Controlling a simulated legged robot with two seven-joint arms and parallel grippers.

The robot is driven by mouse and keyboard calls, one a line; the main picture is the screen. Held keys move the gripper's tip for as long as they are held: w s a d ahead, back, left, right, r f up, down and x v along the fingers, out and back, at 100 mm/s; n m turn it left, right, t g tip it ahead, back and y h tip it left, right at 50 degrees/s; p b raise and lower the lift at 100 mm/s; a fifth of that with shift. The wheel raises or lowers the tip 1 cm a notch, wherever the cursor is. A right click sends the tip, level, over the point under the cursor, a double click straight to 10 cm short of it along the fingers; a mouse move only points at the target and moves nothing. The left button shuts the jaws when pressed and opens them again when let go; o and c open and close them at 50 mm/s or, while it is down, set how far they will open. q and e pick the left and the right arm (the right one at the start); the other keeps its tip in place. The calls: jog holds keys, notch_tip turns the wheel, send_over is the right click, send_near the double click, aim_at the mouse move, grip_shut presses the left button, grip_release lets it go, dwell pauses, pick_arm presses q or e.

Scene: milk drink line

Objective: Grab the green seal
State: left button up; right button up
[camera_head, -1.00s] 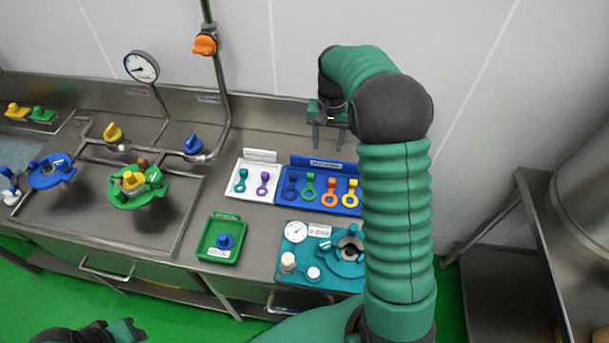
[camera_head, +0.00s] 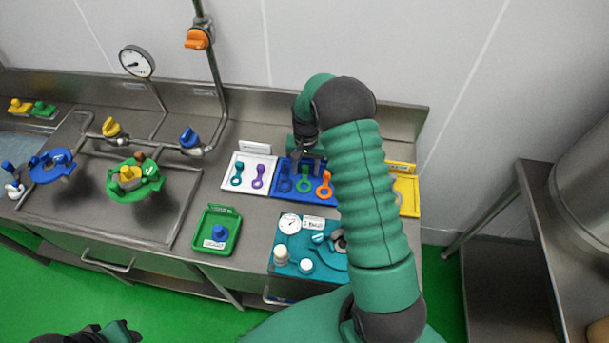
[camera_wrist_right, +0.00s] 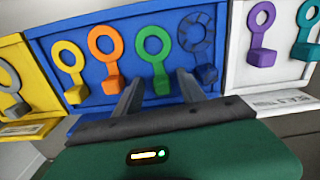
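The green seal (camera_head: 304,183), a ring on a short stem with a block, lies in the blue tray (camera_head: 282,198). In the right wrist view, the green seal (camera_wrist_right: 153,44) has its block between my two finger tips in the picture. My right gripper (camera_wrist_right: 160,80) is open, with a finger on each side of that block; contact is not visible. In the head view, my right gripper (camera_head: 307,164) is over the back of the blue tray, partly hidden by my arm. My left gripper (camera_head: 125,331) is at the bottom left, its fingers unclear.
An orange seal (camera_wrist_right: 105,43) and a dark blue seal (camera_wrist_right: 196,36) flank the green one; a yellow seal (camera_wrist_right: 67,57) is beyond the orange. A white tray (camera_head: 229,183) and a yellow tray (camera_head: 410,204) adjoin. A teal panel (camera_head: 283,262) stands in front.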

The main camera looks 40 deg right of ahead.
jog(key=shift+w+d+f, duration=0.1)
jog(key=shift+w+d, duration=0.05)
jog(key=shift+d, duration=0.05)
jog(key=shift+c, duration=1.3)
jog(key=c, duration=0.5)
jog(key=shift+a+r, duration=0.2)
jog(key=shift+c, duration=1)
jog(key=shift+a+r, duration=0.1)
jog(key=shift+a, duration=0.15)
grip_shut()
pick_arm(q)
jog(key=shift+w, duration=0.15)
jog(key=shift+d, duration=0.15)
pick_arm(e)
jog(key=shift+d, duration=0.2)
